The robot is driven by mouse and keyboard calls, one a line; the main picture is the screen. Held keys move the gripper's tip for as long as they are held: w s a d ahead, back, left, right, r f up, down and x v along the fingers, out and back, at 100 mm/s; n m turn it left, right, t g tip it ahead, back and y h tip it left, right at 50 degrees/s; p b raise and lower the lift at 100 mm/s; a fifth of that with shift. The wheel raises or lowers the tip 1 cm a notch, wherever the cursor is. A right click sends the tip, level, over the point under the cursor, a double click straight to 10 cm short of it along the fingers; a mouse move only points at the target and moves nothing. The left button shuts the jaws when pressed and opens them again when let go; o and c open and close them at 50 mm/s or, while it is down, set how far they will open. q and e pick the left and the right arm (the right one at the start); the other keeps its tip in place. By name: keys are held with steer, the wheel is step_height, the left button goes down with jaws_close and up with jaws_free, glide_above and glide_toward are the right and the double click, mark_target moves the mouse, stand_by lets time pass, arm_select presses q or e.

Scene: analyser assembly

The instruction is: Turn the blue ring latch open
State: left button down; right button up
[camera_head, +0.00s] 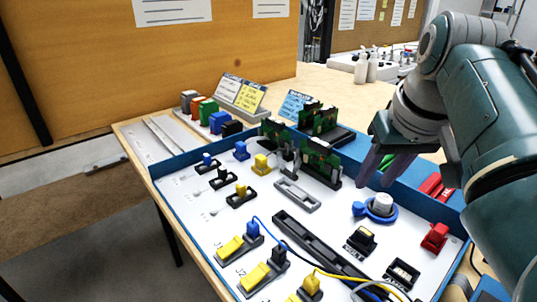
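The blue ring latch (389,215) lies flat on the white panel at the right, around a white round knob (382,203). A small blue tab (358,208) sticks out from the ring toward the left. My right gripper (375,183) hangs above and behind the latch, with its two purple-grey fingers pointing down and a gap between them. It appears open and empty, apart from the latch. My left gripper is out of view.
The white panel has a blue rim (189,157). Green circuit boards (321,161) stand upright left of my gripper. A red connector (434,237) and a black switch (361,241) sit near the latch. Yellow and blue cables cross the front.

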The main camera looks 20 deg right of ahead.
mark_target(359, 205)
steer(key=b+x, duration=0.3)
steer(key=x, duration=0.5)
steer(key=shift+f, duration=0.15)
jaws_close()
